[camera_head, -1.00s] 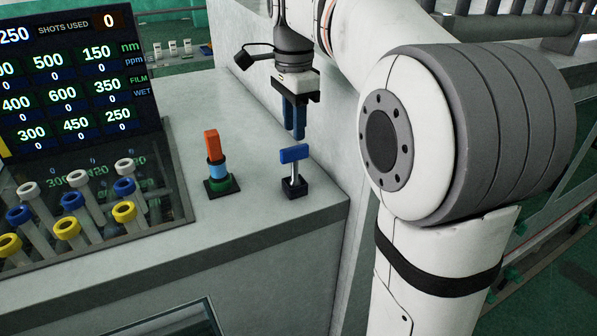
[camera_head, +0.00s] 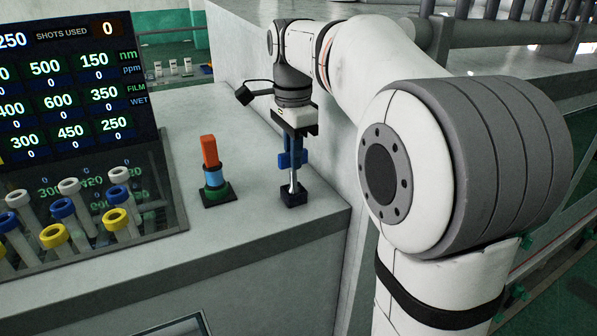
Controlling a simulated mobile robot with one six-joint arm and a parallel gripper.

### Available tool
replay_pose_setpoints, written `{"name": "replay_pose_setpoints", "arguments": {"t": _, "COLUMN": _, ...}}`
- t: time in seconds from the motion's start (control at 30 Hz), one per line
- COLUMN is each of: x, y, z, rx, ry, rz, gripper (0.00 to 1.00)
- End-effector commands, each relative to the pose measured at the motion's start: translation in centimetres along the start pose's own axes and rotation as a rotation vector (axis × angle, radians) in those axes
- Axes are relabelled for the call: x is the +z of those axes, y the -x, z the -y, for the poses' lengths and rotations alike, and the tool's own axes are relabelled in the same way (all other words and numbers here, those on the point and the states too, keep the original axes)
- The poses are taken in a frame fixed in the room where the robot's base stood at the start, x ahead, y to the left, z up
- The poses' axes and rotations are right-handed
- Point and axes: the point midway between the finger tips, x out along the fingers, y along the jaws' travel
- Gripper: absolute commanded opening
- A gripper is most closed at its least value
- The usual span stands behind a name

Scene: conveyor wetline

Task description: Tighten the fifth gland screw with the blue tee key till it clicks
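The blue tee key (camera_head: 293,186) stands upright in a small black block (camera_head: 293,198) on the grey counter. Its metal shaft shows below its blue crossbar. My gripper (camera_head: 292,158) points down from above, and its blue fingers are at the crossbar, overlapping it in this view. Fingers and crossbar are much the same blue, so I cannot tell whether the fingers are clamped on it. The gland screws are not recognisable in this view.
A stacked orange, blue and green piece (camera_head: 211,165) stands on a black base left of the key. A rack of capped tubes (camera_head: 62,209) and a display board (camera_head: 70,80) are at the left. The counter (camera_head: 255,235) in front of the key is clear.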

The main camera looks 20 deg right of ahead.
Motion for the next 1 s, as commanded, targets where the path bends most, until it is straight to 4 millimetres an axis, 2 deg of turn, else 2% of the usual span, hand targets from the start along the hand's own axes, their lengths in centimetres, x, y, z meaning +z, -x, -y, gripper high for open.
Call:
{"name": "replay_pose_setpoints", "arguments": {"t": 0.13, "x": 0.0, "y": 0.0, "z": 0.0, "rx": 0.0, "ry": 0.0, "rz": 0.0, "gripper": 0.0}}
{"name": "replay_pose_setpoints", "arguments": {"t": 0.37, "x": 0.0, "y": 0.1, "z": 0.0, "rx": 0.0, "ry": 0.001, "rz": 0.0, "gripper": 0.0}}
{"name": "replay_pose_setpoints", "arguments": {"t": 1.0, "x": 0.0, "y": 2.1, "z": 0.0, "rx": 0.0, "ry": 0.0, "rz": 0.0, "gripper": 0.0}}
